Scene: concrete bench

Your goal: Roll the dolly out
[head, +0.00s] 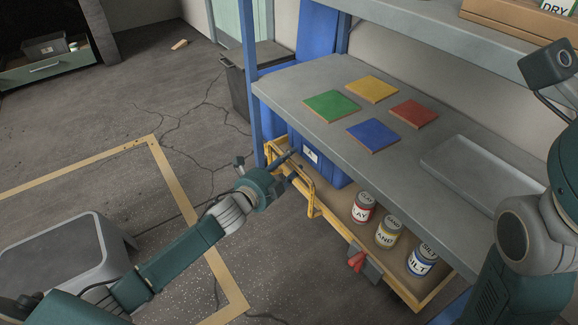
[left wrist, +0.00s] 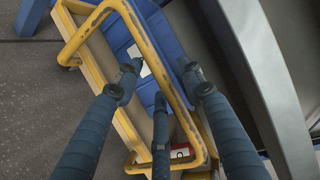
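The dolly (head: 345,229) has a yellow frame and a tan deck and stands under the grey bench. Its yellow loop handle (head: 309,196) rises at the near left end; the handle also fills the middle of the left wrist view (left wrist: 158,62). My left gripper (head: 291,166) is at this handle. In the left wrist view its fingers (left wrist: 160,88) are spread, with a handle bar running between them; I cannot tell whether they touch it. My right arm shows at the right edge, but its gripper is out of view.
The deck carries a blue bin (head: 326,168) and cans marked clay (head: 363,208), sand (head: 389,233) and silt (head: 421,260). A red part (head: 356,261) sits at the dolly's front edge. The bench top (head: 316,79) overhangs it. Tape-marked floor (head: 178,180) lies left.

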